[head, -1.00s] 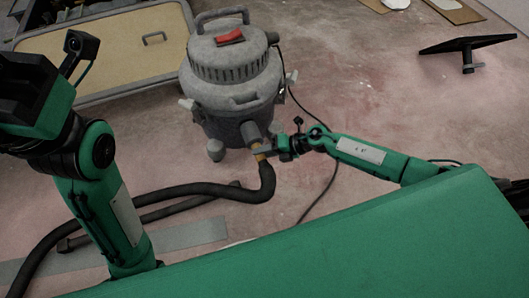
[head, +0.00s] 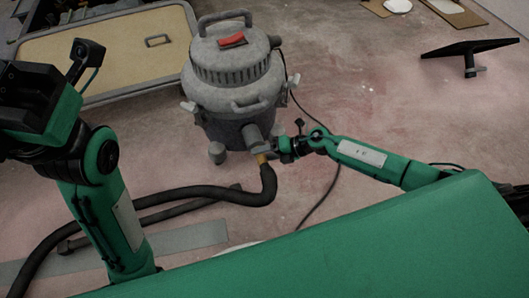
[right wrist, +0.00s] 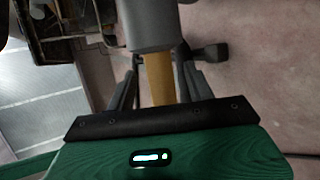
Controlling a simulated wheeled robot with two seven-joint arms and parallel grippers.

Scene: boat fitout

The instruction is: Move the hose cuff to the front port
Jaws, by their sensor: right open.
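The grey shop vacuum (head: 228,85) stands upright on the floor. Its front port (head: 252,134) is a grey stub low on its front, and it fills the top middle of the right wrist view (right wrist: 152,25). The tan hose cuff (head: 262,159) is on the end of the black hose, right at the port's mouth. In the right wrist view the cuff (right wrist: 160,80) runs straight up to the port with no visible gap. My right gripper (right wrist: 157,78) is open, one finger on each side of the cuff. My left arm is raised at the left; its fingers do not show.
The black hose (head: 210,192) curves across the floor to the lower left, by a flat grey strip (head: 185,239). Floor right of the vacuum is mostly clear.

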